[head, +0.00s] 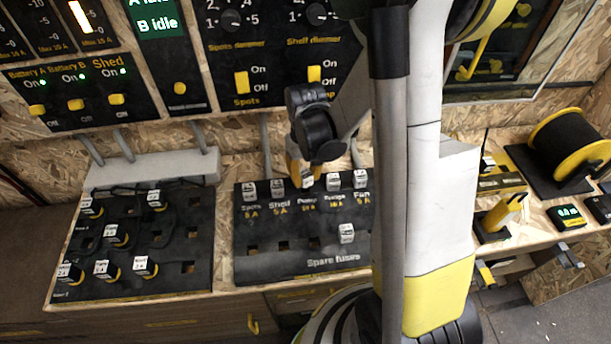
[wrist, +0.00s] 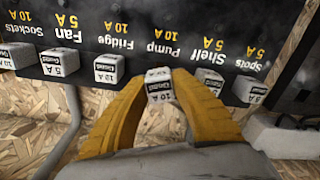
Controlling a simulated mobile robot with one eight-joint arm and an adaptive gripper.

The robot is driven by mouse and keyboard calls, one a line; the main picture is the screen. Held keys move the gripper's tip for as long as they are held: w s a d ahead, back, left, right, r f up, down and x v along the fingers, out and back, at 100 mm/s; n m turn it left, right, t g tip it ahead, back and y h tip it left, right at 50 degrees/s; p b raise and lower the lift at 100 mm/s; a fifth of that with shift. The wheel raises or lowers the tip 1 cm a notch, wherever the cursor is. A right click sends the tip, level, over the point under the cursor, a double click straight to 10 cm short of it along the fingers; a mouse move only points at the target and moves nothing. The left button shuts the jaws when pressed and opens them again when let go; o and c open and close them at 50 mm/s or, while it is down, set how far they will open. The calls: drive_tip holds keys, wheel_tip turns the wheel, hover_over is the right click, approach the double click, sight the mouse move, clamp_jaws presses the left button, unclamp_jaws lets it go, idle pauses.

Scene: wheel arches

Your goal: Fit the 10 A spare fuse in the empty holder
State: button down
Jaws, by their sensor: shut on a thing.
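My gripper (wrist: 160,88) is shut on a white fuse (wrist: 159,92) marked 10 A. In the head view my gripper (head: 305,180) is over the Pump place in the top row of the black fuse panel (head: 262,262). In the wrist view the held fuse is below the Pump 10 A label, between the Fridge fuse (wrist: 110,68) and the Shelf fuse (wrist: 212,80). My fingers hide the Pump holder, and I cannot tell whether the fuse is seated. One spare fuse (head: 347,232) stands in the lower part of the panel, above the words Spare fuses.
The Fan fuse (wrist: 60,62) and Spots fuse (wrist: 248,88) are in the same row. A second black board (head: 125,295) with several tagged plugs lies to the left. A cable reel (head: 568,140) is at the right. My arm covers the panel's right side.

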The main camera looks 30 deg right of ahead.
drive_tip(key=shift+f+b, duration=0.2)
drive_tip(key=shift+b, duration=0.1)
drive_tip(key=shift+f+b, duration=0.6)
drive_tip(key=shift+f, duration=0.1)
idle(0.4)
drive_tip(key=shift+f+b, duration=0.6)
drive_tip(key=shift+b, duration=0.05)
drive_tip(key=shift+f, duration=0.1)
idle(0.4)
drive_tip(key=c, duration=0.6)
unclamp_jaws()
wheel_tip(320, 180, up, 9)
drive_tip(key=p, duration=0.6)
drive_tip(key=shift+p, duration=0.3)
